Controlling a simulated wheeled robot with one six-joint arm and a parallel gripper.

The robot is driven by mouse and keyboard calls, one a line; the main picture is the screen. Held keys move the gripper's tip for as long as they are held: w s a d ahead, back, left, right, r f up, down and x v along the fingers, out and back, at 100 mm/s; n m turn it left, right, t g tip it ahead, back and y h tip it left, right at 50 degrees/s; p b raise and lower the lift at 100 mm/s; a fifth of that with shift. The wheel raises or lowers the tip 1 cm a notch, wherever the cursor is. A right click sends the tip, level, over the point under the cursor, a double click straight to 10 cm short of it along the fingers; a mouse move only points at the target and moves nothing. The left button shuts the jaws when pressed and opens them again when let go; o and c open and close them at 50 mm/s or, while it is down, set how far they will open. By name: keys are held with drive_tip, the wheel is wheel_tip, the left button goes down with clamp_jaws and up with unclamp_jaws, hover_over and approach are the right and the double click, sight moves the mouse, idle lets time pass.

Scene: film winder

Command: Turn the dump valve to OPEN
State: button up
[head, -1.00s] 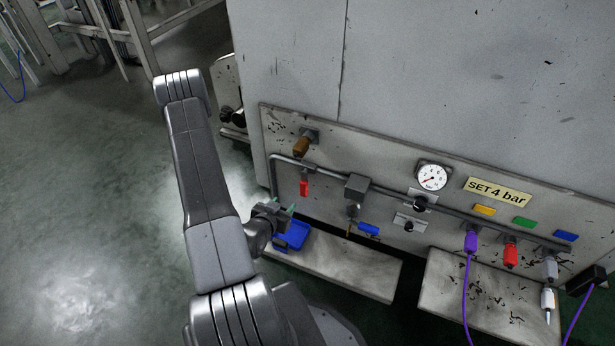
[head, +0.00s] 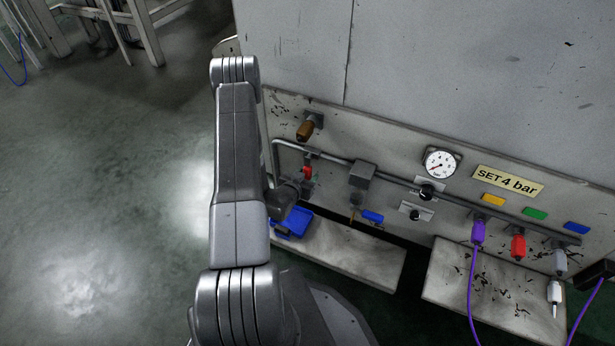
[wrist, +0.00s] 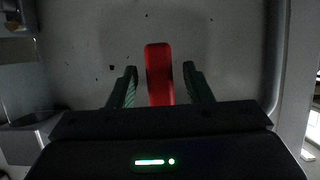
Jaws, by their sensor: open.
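A red valve handle (head: 307,172) hangs from the pipe at the left of the panel, partly hidden by my arm in the head view. In the wrist view the red handle (wrist: 159,72) is upright and lies between my two green fingers. My gripper (wrist: 160,68) is open, with a gap on each side of the handle. In the head view my gripper (head: 305,188) is close to the handle and partly hidden by my own wrist. No OPEN mark or valve label is readable.
Colored plugs with hoses (head: 478,232) hang at the right.

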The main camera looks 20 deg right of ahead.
drive_tip(key=shift+w+d+f, duration=0.2)
drive_tip(key=shift+w+d, duration=0.15)
drive_tip(key=shift+d, duration=0.1)
clamp_jaws()
